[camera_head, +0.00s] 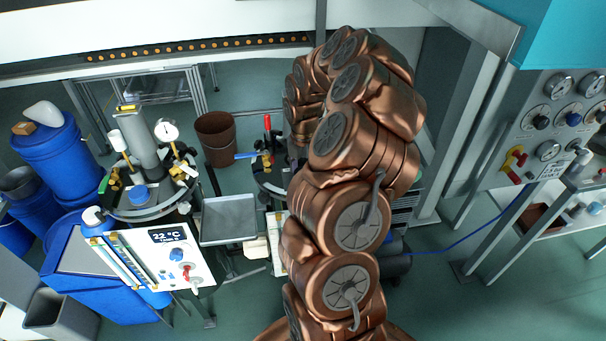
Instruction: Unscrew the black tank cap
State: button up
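My copper-coloured arm fills the middle of the head view and bends away at the top. Its end and my gripper are not visible. I cannot make out a black tank cap; it may be hidden behind my arm. A round tank top (150,209) stands at the left with a grey column, a white-faced gauge (166,130) and a blue cap (139,194). A second round fixture (268,183), with red and blue valve handles, is partly hidden behind my arm.
A white control panel (205,268) reading 22 °C stands at the lower left. A grey tray (229,219), a brown bucket (216,139) and blue barrels (55,155) are nearby. A gauge panel (540,138) stands at the right. Green floor (440,300) is clear at the lower right.

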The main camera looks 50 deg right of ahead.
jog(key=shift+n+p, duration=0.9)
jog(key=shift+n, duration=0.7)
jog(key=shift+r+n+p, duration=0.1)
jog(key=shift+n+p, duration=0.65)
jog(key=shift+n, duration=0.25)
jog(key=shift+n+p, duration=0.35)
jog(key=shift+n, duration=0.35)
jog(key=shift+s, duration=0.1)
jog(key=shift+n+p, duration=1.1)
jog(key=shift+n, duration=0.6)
